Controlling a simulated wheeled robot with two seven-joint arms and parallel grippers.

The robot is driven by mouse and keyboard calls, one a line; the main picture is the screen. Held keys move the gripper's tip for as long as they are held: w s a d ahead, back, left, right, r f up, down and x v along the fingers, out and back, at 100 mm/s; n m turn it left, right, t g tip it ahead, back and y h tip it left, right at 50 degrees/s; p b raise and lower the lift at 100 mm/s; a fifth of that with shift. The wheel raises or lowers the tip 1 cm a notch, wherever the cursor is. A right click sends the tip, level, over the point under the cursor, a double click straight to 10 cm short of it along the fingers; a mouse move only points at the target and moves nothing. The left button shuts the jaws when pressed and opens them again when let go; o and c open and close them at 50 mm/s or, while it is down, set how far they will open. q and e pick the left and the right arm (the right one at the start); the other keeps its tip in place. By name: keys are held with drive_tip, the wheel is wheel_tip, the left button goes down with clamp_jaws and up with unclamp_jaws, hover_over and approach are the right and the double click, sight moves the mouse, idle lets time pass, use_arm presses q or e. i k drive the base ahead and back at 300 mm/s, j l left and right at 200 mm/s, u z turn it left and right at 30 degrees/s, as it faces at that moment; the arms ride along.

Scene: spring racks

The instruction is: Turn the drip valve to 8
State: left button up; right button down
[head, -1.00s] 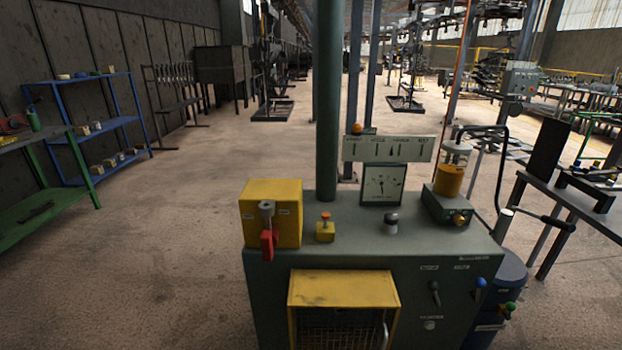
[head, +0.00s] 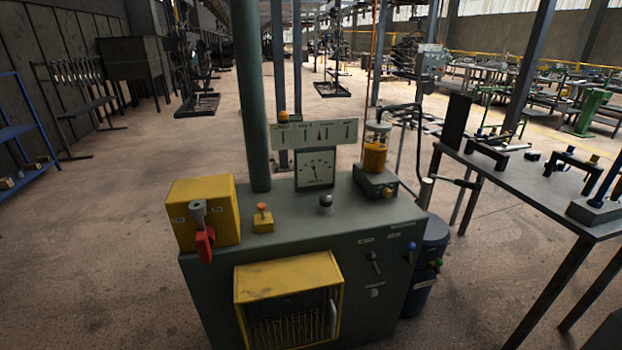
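A green machine cabinet (head: 290,231) stands in the middle of the head view. On its right rear corner a small dark box (head: 374,182) carries a clear jar with amber oil (head: 375,153) and a yellow knob (head: 390,192) on its front. This knob may be the drip valve; its setting is too small to read. A dial gauge (head: 315,168) stands beside it, under a label strip (head: 316,133). Neither of my grippers is in view.
A yellow box with a red lever (head: 204,245), an orange button (head: 262,210) and a dark knob (head: 326,203) sit on the cabinet top. A blue cylinder (head: 425,270) stands at its right. A dark table (head: 535,183) is further right.

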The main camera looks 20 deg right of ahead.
sight(387, 193)
drive_tip(key=l+z, duration=0.25)
drive_tip(key=z, duration=0.25)
drive_tip(key=i+l+z, duration=0.15)
drive_tip(key=z, duration=0.3)
drive_tip(key=i+l+z, duration=0.15)
drive_tip(key=z, duration=0.35)
drive_tip(key=i+l+z, duration=0.15)
drive_tip(key=z, duration=0.35)
drive_tip(key=l, duration=0.1)
